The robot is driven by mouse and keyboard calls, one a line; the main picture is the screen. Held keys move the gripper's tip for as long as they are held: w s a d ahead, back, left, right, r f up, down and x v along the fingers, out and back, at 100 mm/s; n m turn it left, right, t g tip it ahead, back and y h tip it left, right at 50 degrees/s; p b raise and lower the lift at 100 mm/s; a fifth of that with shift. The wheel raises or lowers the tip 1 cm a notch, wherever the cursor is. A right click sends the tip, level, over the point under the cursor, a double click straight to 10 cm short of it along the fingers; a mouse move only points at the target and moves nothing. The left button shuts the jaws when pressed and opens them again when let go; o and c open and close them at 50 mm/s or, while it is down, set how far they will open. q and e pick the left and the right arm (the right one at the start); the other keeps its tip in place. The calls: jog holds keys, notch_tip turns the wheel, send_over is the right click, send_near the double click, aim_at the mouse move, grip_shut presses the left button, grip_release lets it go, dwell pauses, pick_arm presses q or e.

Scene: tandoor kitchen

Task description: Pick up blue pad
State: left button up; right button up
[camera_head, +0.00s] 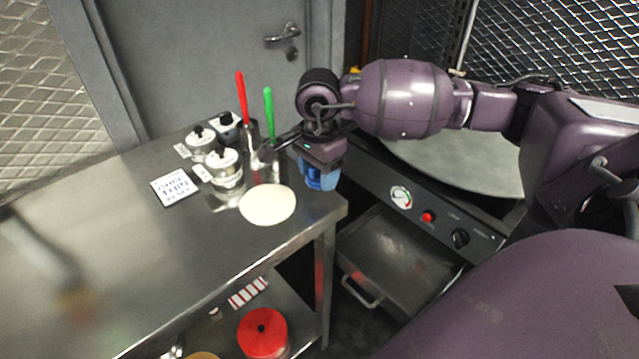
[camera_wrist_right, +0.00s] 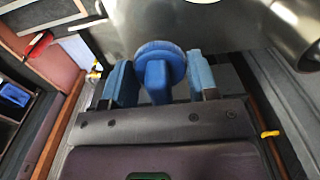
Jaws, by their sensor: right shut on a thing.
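The blue pad (camera_wrist_right: 160,57) has a round head with a stubby grip and sits between the two blue fingers of my right gripper (camera_wrist_right: 160,85) in the right wrist view. The jaws are shut on it. In the head view my right gripper (camera_head: 319,180) hangs just beyond the right end of the steel table, pointing down. The pad shows there only as a blue patch among the fingers and is hard to tell apart from them. My left gripper is not in view.
The steel table (camera_head: 110,235) holds a flat dough round (camera_head: 267,205), lidded jars (camera_head: 226,168), a label card (camera_head: 175,187), and red (camera_head: 241,95) and green (camera_head: 268,100) handled tools. A round griddle (camera_head: 460,165) with a control panel stands right. A red-lidded pot (camera_head: 262,332) sits on the lower shelf.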

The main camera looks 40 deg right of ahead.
notch_tip(320, 180, up, 16)
jog(key=p, duration=0.1)
jog(key=shift+f, duration=0.1)
